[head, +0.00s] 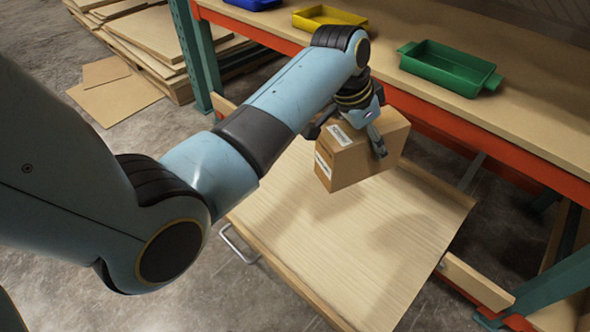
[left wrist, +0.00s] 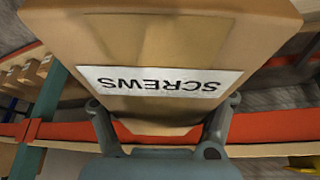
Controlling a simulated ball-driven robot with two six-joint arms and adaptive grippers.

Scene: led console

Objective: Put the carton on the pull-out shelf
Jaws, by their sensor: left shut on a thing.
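The carton (head: 362,150) is a brown cardboard box with white labels. My left gripper (head: 347,133) is shut on it, with one finger showing against its side. In the left wrist view the carton (left wrist: 155,40) fills the upper middle, with an upside-down "SCREWS" label, and my left gripper (left wrist: 165,125) has a finger on each side of it. The pull-out shelf (head: 350,240) is a pale wooden board drawn out below the bench. The carton is over its rear part; I cannot tell whether its bottom touches the board. My right gripper is not in view.
The workbench (head: 530,110) with an orange front edge stands behind the shelf. A green tray (head: 448,70), a yellow bin (head: 328,17) and a blue bin (head: 252,3) are on it. The front part of the shelf is clear. Cardboard sheets (head: 115,98) lie at the upper left.

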